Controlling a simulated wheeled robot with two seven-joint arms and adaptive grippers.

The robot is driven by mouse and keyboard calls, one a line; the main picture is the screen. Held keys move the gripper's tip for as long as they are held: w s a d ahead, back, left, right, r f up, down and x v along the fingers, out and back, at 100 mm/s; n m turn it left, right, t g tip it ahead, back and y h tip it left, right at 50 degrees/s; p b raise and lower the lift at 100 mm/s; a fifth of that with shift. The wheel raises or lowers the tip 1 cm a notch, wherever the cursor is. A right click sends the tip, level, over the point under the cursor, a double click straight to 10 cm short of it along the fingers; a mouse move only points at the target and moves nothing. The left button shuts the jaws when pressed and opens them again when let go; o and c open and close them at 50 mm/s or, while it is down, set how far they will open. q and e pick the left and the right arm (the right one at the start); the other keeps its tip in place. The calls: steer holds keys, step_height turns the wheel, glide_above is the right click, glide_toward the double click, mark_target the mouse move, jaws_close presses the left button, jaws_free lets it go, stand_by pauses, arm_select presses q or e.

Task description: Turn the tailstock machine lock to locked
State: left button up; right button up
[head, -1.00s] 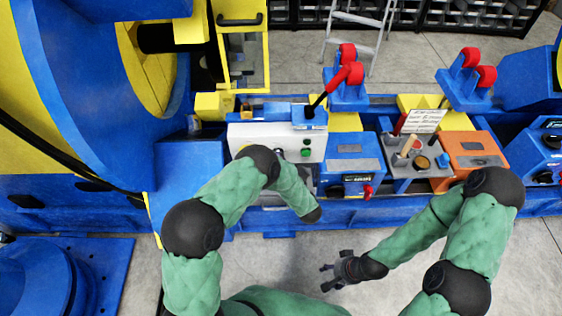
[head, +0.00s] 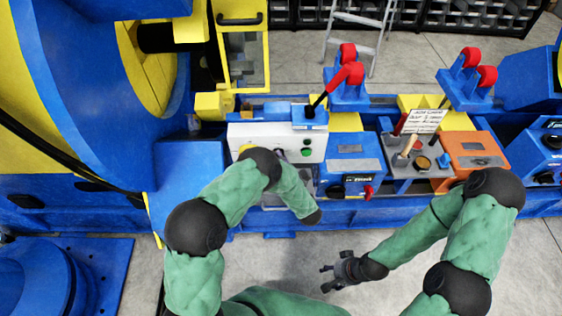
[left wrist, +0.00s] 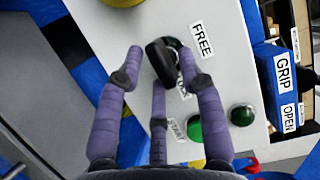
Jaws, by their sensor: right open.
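The machine lock is a black knob (left wrist: 160,62) on a white panel (left wrist: 120,40), beside a FREE label and a partly hidden label ending in "OCK". My left gripper (left wrist: 160,68) has its purple fingers spread around the knob in the left wrist view. A gap shows between the left finger and the knob; contact on the right side I cannot tell. In the head view the white control box (head: 290,132) is partly covered by my left arm, which hides the knob and that gripper. My right gripper (head: 330,279) is open and empty above the floor.
Two green buttons (left wrist: 228,122) sit close to the knob, near a START label. A red-knobbed lever (head: 335,82) rises behind the box. A blue box (head: 355,150) and a grey tool tray (head: 412,165) stand to the right. The floor in front is clear.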

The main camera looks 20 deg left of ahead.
stand_by(0.3)
arm_select(q)
steer(key=v, duration=1.2)
step_height(320, 180, down, 13)
steer(key=a+n+g+h, duration=0.2)
steer(key=n+g+h, duration=0.35)
steer(key=h, duration=0.35)
steer(key=s+d+n+g+h, duration=0.1)
steer(key=s+n+g+h, duration=0.5)
steer(key=s, duration=1.6)
steer(key=shift+f+n+g, duration=0.45)
steer(key=shift+n+g, duration=0.3)
steer(key=shift+g, duration=0.4)
steer(key=shift+w, duration=0.1)
steer(key=shift+c, duration=0.3)
